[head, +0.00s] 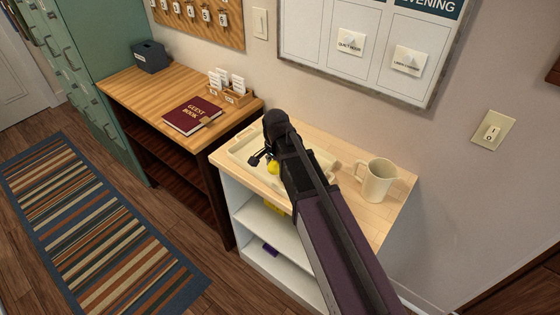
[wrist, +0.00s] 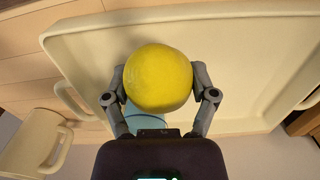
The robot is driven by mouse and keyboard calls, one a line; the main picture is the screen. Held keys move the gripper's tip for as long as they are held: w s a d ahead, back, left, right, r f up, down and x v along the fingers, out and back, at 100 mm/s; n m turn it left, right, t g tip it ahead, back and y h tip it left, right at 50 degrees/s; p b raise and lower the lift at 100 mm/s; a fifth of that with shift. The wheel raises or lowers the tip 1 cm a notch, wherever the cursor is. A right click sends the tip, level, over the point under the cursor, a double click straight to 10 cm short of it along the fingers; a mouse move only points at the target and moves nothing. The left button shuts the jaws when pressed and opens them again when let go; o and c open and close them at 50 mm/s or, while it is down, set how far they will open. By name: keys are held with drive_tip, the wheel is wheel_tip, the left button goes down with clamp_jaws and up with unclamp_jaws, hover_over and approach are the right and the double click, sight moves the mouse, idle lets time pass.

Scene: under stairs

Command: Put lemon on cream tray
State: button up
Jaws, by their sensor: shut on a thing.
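A yellow lemon (wrist: 158,78) sits between the two fingers of my gripper (wrist: 160,88) in the wrist view. My gripper is shut on it. In the head view, a small part of the lemon (head: 273,167) shows beside my gripper (head: 262,160), over the cream tray. The cream tray (head: 243,153) lies on the light wooden top of the white shelf unit, partly hidden by my arm. In the wrist view the tray (wrist: 240,50) spreads behind and around the lemon. I cannot tell whether the lemon touches the tray.
A cream mug (head: 377,182) stands right of the tray on the same top (head: 395,218); it also shows in the wrist view (wrist: 38,140). Something pale blue (wrist: 140,118) shows under the lemon. A wooden desk (head: 135,93) with a guest book (head: 190,115) stands to the left.

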drive_tip(key=w+a+r+p, duration=0.2)
drive_tip(key=w, duration=0.5)
drive_tip(key=w+a+r+p, duration=0.2)
drive_tip(key=w+r+p, duration=0.1)
drive_tip(key=w, duration=0.4)
drive_tip(key=shift+w+a+r, duration=0.25)
drive_tip(key=shift+w+r, duration=0.1)
drive_tip(key=shift+w, duration=0.05)
drive_tip(key=shift+f, duration=0.15)
wheel_tip(320, 180, down, 6)
drive_tip(key=b, duration=0.5)
drive_tip(key=shift+b, duration=0.4)
drive_tip(key=shift+f, duration=0.15)
drive_tip(key=shift+f+b, duration=1.75)
drive_tip(key=shift+b, duration=0.15)
drive_tip(key=shift+f, duration=0.2)
drive_tip(key=o, duration=1.2)
drive_tip(key=shift+c, duration=0.2)
